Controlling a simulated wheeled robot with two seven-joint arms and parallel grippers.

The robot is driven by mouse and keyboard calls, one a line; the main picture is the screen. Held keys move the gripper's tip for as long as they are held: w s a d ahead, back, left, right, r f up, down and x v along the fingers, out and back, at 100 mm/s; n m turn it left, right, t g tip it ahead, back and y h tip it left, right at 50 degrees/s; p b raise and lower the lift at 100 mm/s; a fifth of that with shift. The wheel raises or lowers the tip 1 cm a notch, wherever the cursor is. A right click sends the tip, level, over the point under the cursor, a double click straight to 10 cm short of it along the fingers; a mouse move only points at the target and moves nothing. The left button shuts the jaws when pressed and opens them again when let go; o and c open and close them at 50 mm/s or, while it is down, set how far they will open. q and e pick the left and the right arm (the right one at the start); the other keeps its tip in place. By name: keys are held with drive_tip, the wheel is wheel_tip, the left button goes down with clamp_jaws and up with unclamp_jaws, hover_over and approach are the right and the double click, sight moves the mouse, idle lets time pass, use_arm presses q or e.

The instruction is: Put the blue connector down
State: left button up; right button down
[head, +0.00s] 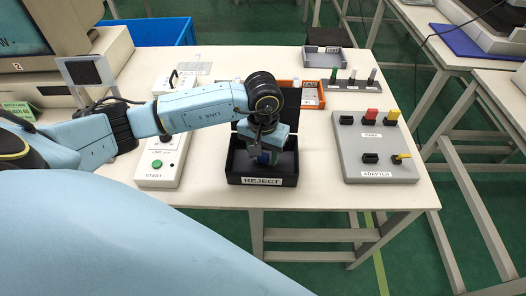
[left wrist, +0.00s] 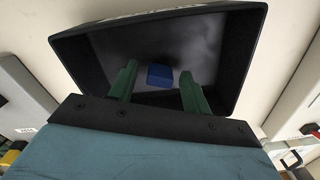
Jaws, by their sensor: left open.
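The blue connector (left wrist: 160,75) lies on the floor of the black REJECT box in the left wrist view, between and beyond the fingertips. In the head view a bit of blue (head: 275,158) shows inside the box beside the fingers. My left gripper (left wrist: 155,82) is open, its green fingers apart on either side of the connector; I cannot tell whether they touch it. In the head view my left gripper (head: 266,155) points down into the REJECT box (head: 262,181). The right gripper is not in view.
A grey adapter board (head: 378,150) with several coloured connectors stands to the right of the box. A START control panel (head: 160,168) is on the left. An orange tray (head: 312,94) and a grey tray (head: 326,62) sit farther back. Bare table lies right of the box.

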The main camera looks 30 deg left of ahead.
use_arm(q)
drive_tip(key=shift+r, duration=0.45)
wheel_tip(320, 180, up, 12)
drive_tip(key=p, duration=0.1)
drive_tip(key=shift+f, duration=0.2)
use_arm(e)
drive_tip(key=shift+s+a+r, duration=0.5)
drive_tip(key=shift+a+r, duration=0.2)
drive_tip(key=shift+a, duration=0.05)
